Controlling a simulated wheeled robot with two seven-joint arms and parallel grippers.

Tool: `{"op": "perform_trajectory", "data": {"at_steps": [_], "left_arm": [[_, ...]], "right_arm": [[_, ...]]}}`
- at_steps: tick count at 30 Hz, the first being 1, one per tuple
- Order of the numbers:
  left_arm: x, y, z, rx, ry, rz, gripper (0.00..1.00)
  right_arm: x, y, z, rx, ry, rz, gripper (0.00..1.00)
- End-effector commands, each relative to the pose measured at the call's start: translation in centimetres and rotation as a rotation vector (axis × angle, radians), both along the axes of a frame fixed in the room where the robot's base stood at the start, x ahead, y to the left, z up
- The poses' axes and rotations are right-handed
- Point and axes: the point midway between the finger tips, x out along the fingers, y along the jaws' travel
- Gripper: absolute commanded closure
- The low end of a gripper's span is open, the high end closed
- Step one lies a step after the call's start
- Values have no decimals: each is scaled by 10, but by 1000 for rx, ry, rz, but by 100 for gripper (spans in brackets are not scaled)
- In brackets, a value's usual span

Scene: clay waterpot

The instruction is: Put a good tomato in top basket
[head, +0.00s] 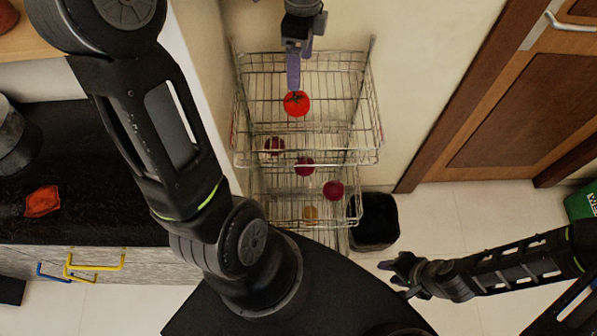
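A red tomato (296,104) shows within the outline of the top wire basket (368,112). My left gripper (293,84) points down from the top of the view, its purple fingertip just above or against the tomato. Its fingers are seen nearly edge-on, so I cannot tell whether they hold the tomato. My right gripper (390,277) is low at the right, away from the rack, with its fingers apart and nothing between them.
Dark red round items (333,190) and a yellowish one (310,214) sit lower in the rack. A black bin (375,222) stands beside it. A dark counter (95,200) with a red item (42,201) is at left. A wooden door (525,110) is at right.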

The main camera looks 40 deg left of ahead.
Motion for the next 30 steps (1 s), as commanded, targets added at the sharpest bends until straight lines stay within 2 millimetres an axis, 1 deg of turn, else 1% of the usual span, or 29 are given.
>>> {"op": "perform_trajectory", "data": {"at_steps": [5,10,12,13,18,30], "left_arm": [[3,0,19,1,-6,-2,19],[5,1,51,1,-6,-1,19],[4,1,66,0,-2,-2,19],[4,1,69,1,-2,-1,19],[5,2,76,0,-1,-1,19],[5,2,75,-1,-1,0,19]], "right_arm": [[0,0,-3,1,-1,1,64],[0,0,-2,1,-1,1,64],[0,-1,14,-2,3,0,64],[0,-1,17,-2,4,-1,64],[-1,-3,24,-6,10,-1,64],[-1,-3,22,-6,11,-1,64]]}}
